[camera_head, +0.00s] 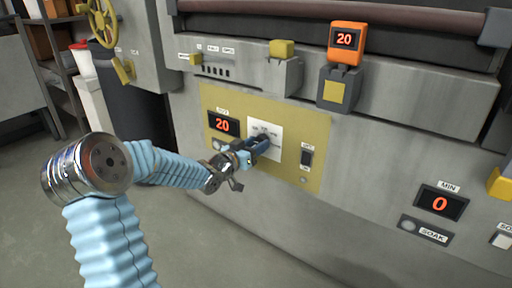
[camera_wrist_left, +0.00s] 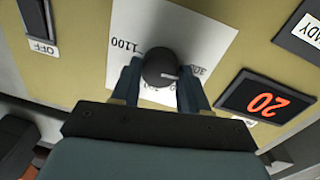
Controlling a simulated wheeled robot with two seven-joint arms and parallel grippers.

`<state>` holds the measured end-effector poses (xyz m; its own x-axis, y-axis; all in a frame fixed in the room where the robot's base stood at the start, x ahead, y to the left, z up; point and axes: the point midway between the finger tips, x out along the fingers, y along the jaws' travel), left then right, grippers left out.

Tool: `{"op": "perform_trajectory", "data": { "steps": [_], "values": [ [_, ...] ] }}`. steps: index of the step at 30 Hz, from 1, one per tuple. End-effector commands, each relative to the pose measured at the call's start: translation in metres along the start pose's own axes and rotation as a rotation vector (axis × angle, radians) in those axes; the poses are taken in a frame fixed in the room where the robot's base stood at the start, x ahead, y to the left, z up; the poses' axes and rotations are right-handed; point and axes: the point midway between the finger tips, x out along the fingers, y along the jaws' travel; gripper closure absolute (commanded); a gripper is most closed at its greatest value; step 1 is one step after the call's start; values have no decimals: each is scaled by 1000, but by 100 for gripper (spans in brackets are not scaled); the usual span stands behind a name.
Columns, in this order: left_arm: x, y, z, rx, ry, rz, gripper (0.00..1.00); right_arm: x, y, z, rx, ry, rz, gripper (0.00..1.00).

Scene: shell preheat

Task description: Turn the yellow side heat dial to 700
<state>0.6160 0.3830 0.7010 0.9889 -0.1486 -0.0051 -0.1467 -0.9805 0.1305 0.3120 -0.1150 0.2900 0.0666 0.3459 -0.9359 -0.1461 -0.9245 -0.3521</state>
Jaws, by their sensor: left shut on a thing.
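The heat dial (camera_head: 263,138) is a dark round knob on a white scale card (camera_head: 277,131) on the yellow panel (camera_head: 317,178). My left gripper (camera_head: 256,147) reaches it from the left and front, shut on the knob. In the left wrist view the dial (camera_wrist_left: 159,68) sits between the two blue fingers of the gripper (camera_wrist_left: 158,85). Its pale pointer line faces right, toward the partly hidden low numbers; 1100 shows on the left. The fingers hide part of the scale, and 700 is not legible. My right gripper is not in view.
A red display (camera_head: 223,124) beside the dial reads 20. A switch (camera_head: 306,158) marked OFF is right of it. An orange display (camera_head: 346,41) above also reads 20. The MIN display (camera_head: 440,203) reads 0. A yellow handwheel (camera_head: 100,22) stands at upper left.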

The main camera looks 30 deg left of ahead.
Motion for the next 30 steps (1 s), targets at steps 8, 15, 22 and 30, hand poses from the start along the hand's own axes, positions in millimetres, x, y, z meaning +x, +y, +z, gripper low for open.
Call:
{"op": "perform_trajectory", "data": {
  "steps": [8, 15, 22, 30],
  "values": [
    [0, 0, 5, 198, -11, -2, 86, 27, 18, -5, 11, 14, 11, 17],
    [0, 1, 5, 425, -27, -5, 86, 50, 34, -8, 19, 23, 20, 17],
    [0, 1, 4, 642, -43, -8, 86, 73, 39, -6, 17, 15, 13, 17],
    [0, 2, 4, 898, -60, -11, 86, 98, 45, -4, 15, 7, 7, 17]
  ]
}}
